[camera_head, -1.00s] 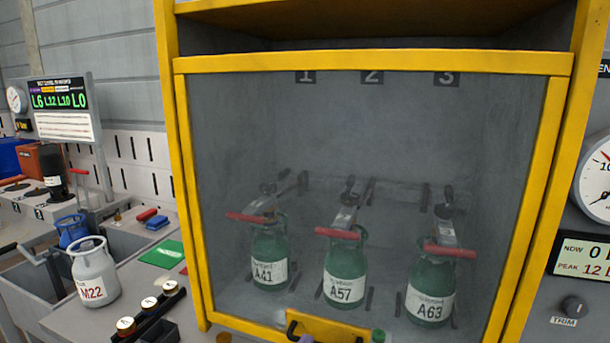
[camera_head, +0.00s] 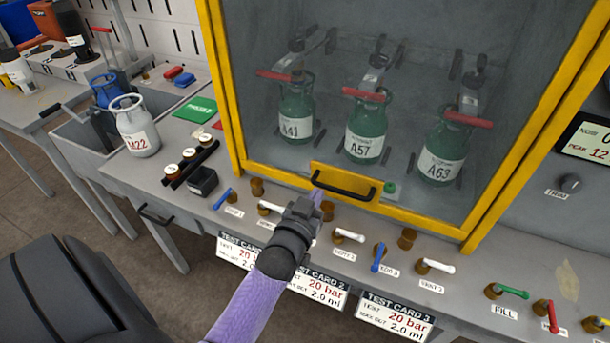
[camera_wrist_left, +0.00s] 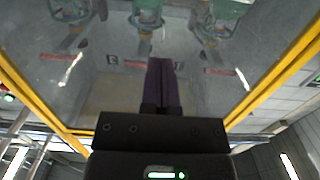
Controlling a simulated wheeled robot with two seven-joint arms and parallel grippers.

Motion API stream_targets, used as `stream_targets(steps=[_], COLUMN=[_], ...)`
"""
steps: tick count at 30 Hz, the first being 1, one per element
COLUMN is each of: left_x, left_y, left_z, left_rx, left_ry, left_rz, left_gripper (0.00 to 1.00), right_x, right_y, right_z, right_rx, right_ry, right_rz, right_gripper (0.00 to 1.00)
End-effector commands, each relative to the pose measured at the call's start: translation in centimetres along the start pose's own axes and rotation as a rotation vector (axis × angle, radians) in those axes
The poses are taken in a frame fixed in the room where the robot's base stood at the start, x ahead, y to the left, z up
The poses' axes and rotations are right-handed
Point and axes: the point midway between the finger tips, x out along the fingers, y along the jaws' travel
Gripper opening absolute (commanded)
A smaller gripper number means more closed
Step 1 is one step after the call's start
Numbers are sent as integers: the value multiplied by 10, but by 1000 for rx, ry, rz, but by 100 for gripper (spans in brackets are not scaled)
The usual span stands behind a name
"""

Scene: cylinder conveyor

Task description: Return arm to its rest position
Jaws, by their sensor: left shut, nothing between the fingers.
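My left gripper (camera_head: 316,200) reaches in from the bottom of the head view, over the front row of valves and close to the black handle (camera_head: 342,187) of the yellow-framed cabinet door. It is shut and empty; in the left wrist view its fingers (camera_wrist_left: 161,82) are together in front of the clear panel. I cannot tell whether it touches the handle. Behind the closed door stand three green cylinders, A41 (camera_head: 296,112), A57 (camera_head: 366,133) and A63 (camera_head: 443,150), each below a red-handled clamp. My right gripper is not in view.
A row of valves with a blue lever (camera_head: 378,258), white levers (camera_head: 349,236) and a green lever (camera_head: 512,292) lines the bench front. Test cards (camera_head: 396,317) hang below. A white cylinder M22 (camera_head: 136,128) and a small black box (camera_head: 203,181) are at left.

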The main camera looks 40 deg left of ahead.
Motion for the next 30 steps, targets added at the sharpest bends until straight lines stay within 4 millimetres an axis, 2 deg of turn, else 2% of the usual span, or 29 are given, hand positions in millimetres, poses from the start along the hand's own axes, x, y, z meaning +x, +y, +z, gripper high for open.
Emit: stream_targets(steps=[3, 6, 11, 13, 14, 17, 18, 20, 21, 23, 24, 27, 30], left_x=[-26, -38, -43, -44, -46, -69, -87, -123, -152, -199, -231, -302, -349], left_y=[0, 0, 0, 3, 6, 24, 32, 39, 41, 39, 34, 16, 0], left_z=[-1, 0, 0, 12, 24, 97, 134, 188, 221, 262, 284, 318, 332], left_rx=[0, 0, 1, 2, 5, 27, 46, 84, 114, 166, 201, 289, 348], left_ry=[-1, 1, 2, -31, -66, -288, -408, -594, -716, -892, -1002, -1226, -1368], left_rz=[0, 0, 0, 9, 19, 78, 110, 159, 190, 234, 258, 305, 331], left_gripper=[0, 0, 0, 0, 0, 0, 0, 0, 0, 0, 0, 0, 0], right_x=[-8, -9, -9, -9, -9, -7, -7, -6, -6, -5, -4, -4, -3], right_y=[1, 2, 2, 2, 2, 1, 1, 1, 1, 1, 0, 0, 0], right_z=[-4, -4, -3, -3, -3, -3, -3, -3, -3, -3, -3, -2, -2], right_rx=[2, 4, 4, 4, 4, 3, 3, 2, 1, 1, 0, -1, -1], right_ry=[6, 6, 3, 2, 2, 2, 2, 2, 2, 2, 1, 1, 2], right_rz=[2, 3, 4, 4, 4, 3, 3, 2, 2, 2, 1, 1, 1], right_gripper=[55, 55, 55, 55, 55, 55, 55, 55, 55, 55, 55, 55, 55])
